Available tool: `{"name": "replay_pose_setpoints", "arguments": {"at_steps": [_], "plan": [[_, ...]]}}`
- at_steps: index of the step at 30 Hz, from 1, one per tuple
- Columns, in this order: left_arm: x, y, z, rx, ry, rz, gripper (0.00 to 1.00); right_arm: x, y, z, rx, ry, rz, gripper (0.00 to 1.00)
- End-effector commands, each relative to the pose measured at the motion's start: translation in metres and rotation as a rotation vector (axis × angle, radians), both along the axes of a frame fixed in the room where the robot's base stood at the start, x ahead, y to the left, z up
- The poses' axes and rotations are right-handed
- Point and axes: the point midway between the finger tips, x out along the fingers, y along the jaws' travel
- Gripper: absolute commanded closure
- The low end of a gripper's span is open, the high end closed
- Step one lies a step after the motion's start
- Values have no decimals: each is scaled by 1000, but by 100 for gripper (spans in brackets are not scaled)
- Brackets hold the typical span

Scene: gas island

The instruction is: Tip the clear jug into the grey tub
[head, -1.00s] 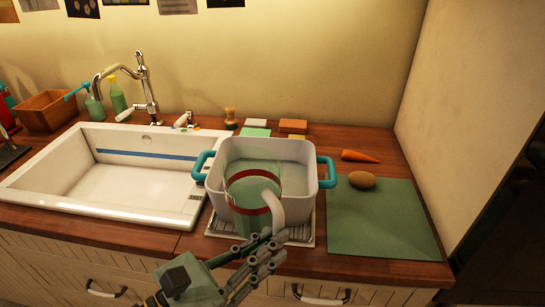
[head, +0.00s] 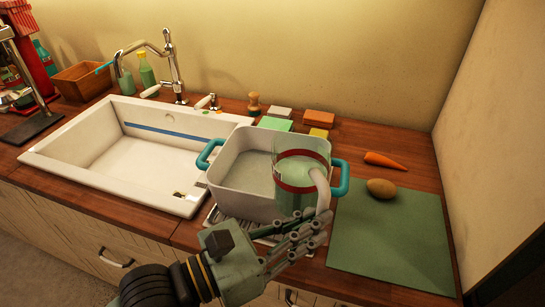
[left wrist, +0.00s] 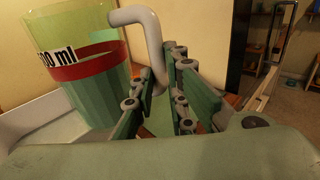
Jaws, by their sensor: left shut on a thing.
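The clear jug (head: 294,203), greenish with a red band and a pale curved handle (head: 321,187), stands out in front of the right part of the grey tub (head: 236,201). It looks about upright, its rim near the tub's rim height. It also shows in the left wrist view (left wrist: 92,99) with "ml" lettering; its lower part is darker green. My left gripper (head: 318,222) is shut on the jug's handle, and the fingers also show in the left wrist view (left wrist: 158,100). The tub has teal side handles; the jug hides part of it. My right gripper is out of view.
The tub stands on a metal drainer (head: 222,226) beside a white sink (head: 75,165) with a tap (head: 170,65). A green mat (head: 390,240), a potato (head: 381,188) and a carrot (head: 386,160) lie to the right. Sponges (head: 319,118) lie behind the tub.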

Motion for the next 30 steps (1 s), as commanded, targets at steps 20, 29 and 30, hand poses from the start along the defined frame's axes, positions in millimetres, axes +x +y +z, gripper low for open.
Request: {"name": "replay_pose_setpoints", "arguments": {"at_steps": [20,29,30], "plan": [[13,4,42,-101,286,2,100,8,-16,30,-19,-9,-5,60],[25,8,65,-143,433,2,100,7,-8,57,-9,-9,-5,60],[27,9,69,-148,451,2,100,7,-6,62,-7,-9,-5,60]]}}
